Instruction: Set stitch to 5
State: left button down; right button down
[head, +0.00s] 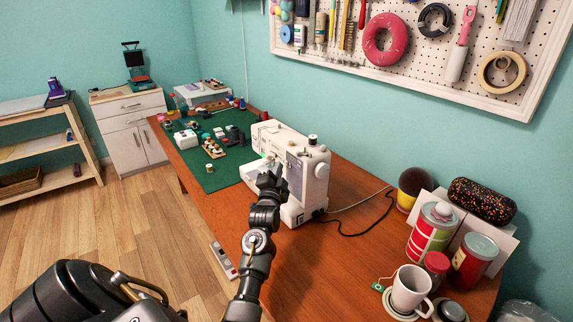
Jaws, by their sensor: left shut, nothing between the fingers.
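The white sewing machine (311,175) stands upright on the wooden table, partly on the green mat. A knob shows on the upper right side of its body, and a dark spool sits on its top. My left gripper (270,180) is shut and empty. It is in front of the machine's face in the picture and hides part of its lower front. I cannot tell whether it touches the machine. The stitch dial and its setting are too small to read. My right gripper is not in view.
The green mat (222,178) holds several sewing supplies left of the machine. A cable runs right from the machine across the table (345,262). A white mug (409,288) and several cans stand at the right.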

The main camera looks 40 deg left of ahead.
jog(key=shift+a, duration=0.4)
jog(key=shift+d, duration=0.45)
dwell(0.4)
pick_arm(q)
jog(key=shift+w, duration=0.1)
jog(key=shift+w+d, duration=0.15)
jog(key=shift+w, duration=0.15)
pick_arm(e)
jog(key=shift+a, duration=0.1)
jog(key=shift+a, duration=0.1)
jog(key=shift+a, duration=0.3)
